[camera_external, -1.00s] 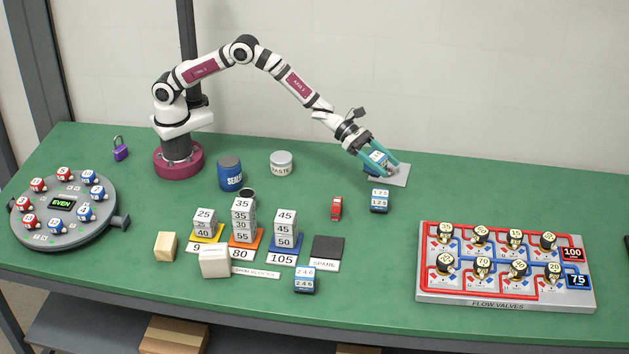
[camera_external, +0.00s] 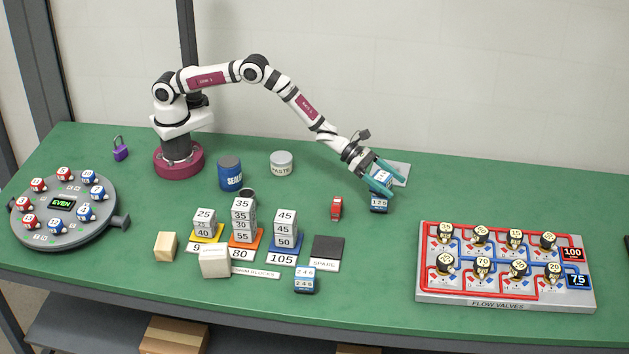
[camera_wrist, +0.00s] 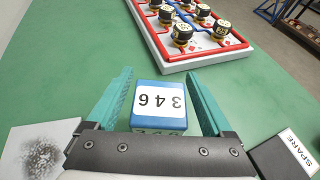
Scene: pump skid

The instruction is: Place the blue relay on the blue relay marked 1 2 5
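A red block (camera_external: 336,208) stands to the left. The flow valves board (camera_external: 506,300) is at right.

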